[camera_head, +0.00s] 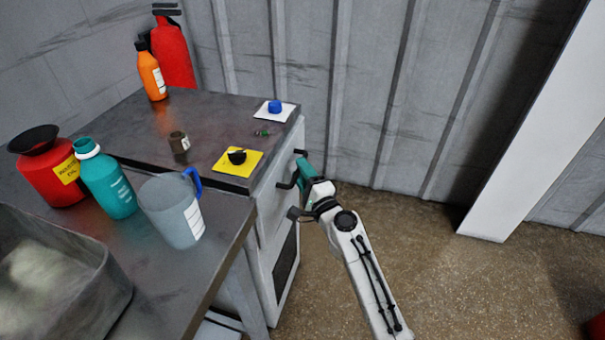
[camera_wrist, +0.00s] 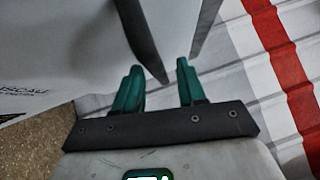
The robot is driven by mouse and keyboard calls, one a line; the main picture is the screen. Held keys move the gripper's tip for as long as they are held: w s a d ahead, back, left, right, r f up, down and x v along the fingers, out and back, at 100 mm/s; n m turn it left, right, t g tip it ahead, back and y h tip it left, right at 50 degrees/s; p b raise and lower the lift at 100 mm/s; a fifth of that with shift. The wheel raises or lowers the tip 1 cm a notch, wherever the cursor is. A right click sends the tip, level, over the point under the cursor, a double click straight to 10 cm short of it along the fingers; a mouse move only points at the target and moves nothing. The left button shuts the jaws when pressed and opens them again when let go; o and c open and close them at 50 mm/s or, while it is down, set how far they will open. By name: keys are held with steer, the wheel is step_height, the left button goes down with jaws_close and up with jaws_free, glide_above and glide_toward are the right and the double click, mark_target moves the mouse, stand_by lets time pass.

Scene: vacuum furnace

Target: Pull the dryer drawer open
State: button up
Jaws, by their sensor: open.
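The white cabinet (camera_head: 271,228) with a dark metal top stands left of my arm. Dark handles stick out from its right-hand face, one (camera_head: 285,185) beside my gripper and one a little farther back (camera_head: 300,152). I cannot tell which handle belongs to the dryer drawer; no drawer shows clearly pulled out. My gripper (camera_head: 301,168) is close to these handles, its teal fingers pointing at the cabinet. In the wrist view my gripper (camera_wrist: 158,65) is open, with a dark bar (camera_wrist: 143,42) reaching down between its fingers. Whether they touch is unclear.
A blue button (camera_head: 275,106), a black knob on a yellow plate (camera_head: 238,157) and a small dark cup (camera_head: 179,143) are on the cabinet top. Bottles and a jug (camera_head: 172,212) stand on the bench at left.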

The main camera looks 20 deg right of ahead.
jaws_close()
stand_by(0.3)
stand_by(0.3)
